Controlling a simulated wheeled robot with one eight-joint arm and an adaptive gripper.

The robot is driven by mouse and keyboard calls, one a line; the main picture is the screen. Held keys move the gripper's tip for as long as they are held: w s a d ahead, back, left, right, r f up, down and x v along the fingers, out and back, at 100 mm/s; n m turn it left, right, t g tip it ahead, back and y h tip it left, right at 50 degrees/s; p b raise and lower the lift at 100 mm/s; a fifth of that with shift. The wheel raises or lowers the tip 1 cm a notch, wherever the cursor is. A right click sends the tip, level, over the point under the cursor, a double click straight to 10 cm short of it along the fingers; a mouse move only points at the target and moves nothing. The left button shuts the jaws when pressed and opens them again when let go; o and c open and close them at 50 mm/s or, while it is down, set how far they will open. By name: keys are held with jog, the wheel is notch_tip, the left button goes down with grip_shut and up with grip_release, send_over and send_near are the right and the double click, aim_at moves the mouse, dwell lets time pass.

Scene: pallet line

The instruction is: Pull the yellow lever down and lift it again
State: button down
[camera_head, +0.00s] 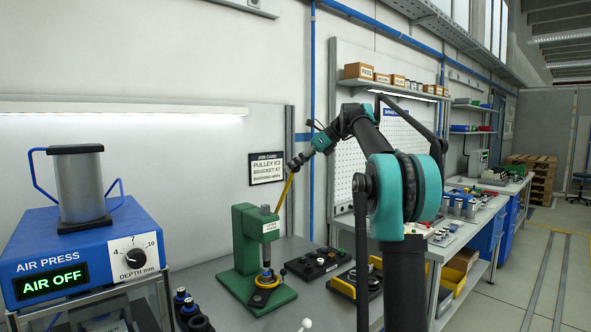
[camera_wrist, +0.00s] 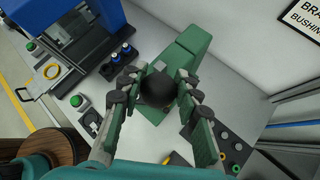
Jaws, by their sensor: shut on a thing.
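The yellow lever (camera_head: 285,192) shows in the head view as a thin rod rising from the green arbor press (camera_head: 241,236), tilted up and to the right. My gripper (camera_head: 295,163) is at its upper end. In the wrist view my gripper's two fingers (camera_wrist: 160,92) are shut on the lever's round black knob (camera_wrist: 158,88). The lever's rod is hidden behind the knob there. The green press (camera_wrist: 190,58) shows beyond the knob. In the head view a yellow ring (camera_head: 267,280) sits at the foot of the press, under its ram.
A blue air press box (camera_head: 80,240) reading AIR OFF stands at the left of the bench. Dark trays with small parts (camera_head: 318,262) lie right of the green press. A job card (camera_head: 266,168) hangs on the wall behind. The air around the lever looks clear.

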jog(key=shift+f, duration=0.1)
jog(key=c, duration=1.1)
grip_release()
jog(key=shift+w, duration=0.1)
jog(key=shift+o, duration=0.2)
jog(key=shift+d, duration=0.1)
jog(key=v, duration=1.1)
jog(key=shift+d+r, duration=0.25)
jog(key=shift+r, duration=0.1)
jog(key=shift+d, duration=0.1)
